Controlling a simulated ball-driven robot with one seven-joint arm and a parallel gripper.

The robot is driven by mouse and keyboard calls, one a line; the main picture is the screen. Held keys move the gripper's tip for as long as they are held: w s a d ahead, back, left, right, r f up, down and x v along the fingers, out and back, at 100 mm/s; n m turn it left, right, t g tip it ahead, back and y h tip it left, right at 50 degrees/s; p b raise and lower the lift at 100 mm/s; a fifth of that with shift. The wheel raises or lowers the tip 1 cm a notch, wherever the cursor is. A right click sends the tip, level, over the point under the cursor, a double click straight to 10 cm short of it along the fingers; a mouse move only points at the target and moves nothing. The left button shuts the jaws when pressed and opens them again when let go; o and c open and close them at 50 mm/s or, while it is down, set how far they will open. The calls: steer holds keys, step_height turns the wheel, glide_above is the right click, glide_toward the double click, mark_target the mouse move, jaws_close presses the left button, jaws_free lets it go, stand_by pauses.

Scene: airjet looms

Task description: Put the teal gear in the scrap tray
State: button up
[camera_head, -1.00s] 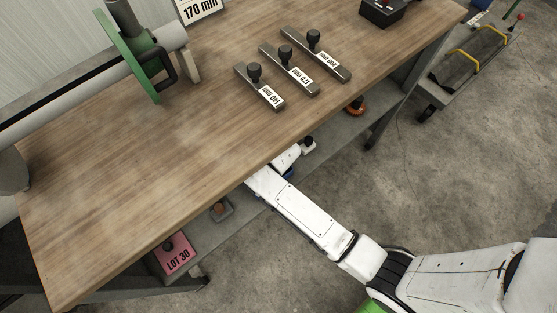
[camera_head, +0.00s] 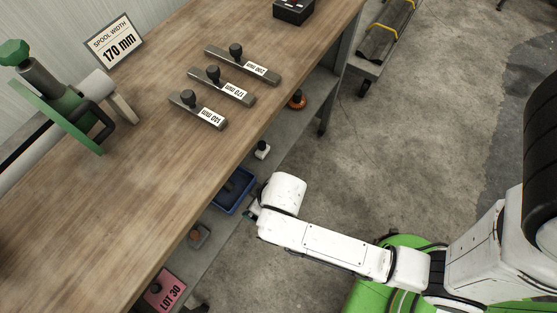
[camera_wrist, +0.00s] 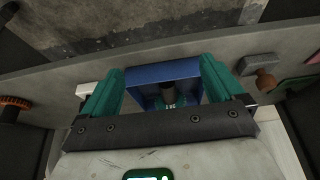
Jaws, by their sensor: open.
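A teal piece with a dark upright knob, which looks like the teal gear (camera_wrist: 170,100), stands inside a blue tray (camera_wrist: 150,72) in the wrist view. Its lower part is partly hidden by my gripper's body. The blue tray also shows on the lower shelf in the head view (camera_head: 236,206), with something dark in it. My gripper (camera_wrist: 160,68) is open and empty, its two teal fingers spread to either side of the tray in the wrist view. In the head view the fingers are mostly hidden behind my wrist. No label reading scrap is visible.
The shelf under the wooden bench (camera_head: 150,190) also holds an orange gear (camera_head: 297,101), a white block (camera_head: 262,150), a grey block with a brown knob (camera_head: 200,236) and a pink LOT 30 piece (camera_head: 165,292). The bench edge overhangs the shelf. Open floor lies right.

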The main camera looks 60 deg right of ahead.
steer(key=s+d+r+g, duration=0.3)
steer(key=s+d+r, duration=0.4)
steer(key=s+r, duration=0.2)
steer(key=shift+s+d+g, duration=0.3)
steer(key=shift+s+d, duration=0.1)
steer(key=shift+s, duration=0.15)
steer(key=shift+r, duration=0.15)
